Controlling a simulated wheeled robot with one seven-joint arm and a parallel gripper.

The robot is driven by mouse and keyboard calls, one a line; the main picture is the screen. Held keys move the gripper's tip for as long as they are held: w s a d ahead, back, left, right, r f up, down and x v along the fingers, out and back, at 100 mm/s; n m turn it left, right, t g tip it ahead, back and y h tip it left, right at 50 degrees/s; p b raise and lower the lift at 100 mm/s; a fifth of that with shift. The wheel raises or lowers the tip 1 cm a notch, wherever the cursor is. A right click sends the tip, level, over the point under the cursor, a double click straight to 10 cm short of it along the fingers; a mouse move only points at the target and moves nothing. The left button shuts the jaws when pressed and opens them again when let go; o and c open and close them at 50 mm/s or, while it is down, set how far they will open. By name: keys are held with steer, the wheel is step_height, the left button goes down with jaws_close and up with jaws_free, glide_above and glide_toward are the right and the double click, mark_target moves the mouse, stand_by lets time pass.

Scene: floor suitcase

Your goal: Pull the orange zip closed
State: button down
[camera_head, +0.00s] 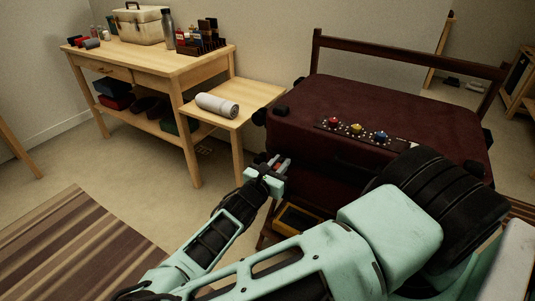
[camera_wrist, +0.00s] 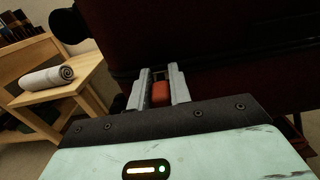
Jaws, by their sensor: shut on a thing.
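A dark maroon suitcase (camera_head: 395,117) lies flat on a low wooden rack, with its lid down. My gripper (camera_head: 279,163) is at the suitcase's left front corner. In the wrist view, my gripper (camera_wrist: 159,89) is shut on a small orange zip pull (camera_wrist: 160,94) between its grey fingers. The suitcase's dark side (camera_wrist: 220,50) fills the area beyond the fingers.
A small side table (camera_head: 245,98) with a rolled white towel (camera_head: 217,105) stands to the left. Behind it is a wooden desk (camera_head: 150,66) with a cream case (camera_head: 139,25) and a bottle. A striped rug (camera_head: 60,245) lies at the lower left.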

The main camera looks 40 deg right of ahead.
mark_target(317, 168)
steer(key=s+d+p, duration=0.1)
steer(key=s, duration=0.2)
steer(key=s+d+p, duration=0.1)
steer(key=s, duration=0.2)
steer(key=s+d+p, duration=0.1)
steer(key=s, duration=0.2)
steer(key=shift+d+p, duration=0.1)
steer(key=shift+p, duration=0.2)
steer(key=shift+s+d+f, duration=0.1)
steer(key=shift+s, duration=0.1)
steer(key=c, duration=1.3)
jaws_free()
steer(key=shift+c, duration=0.2)
steer(key=v, duration=1.7)
steer(key=shift+s+a, duration=0.1)
steer(key=shift+a, duration=0.1)
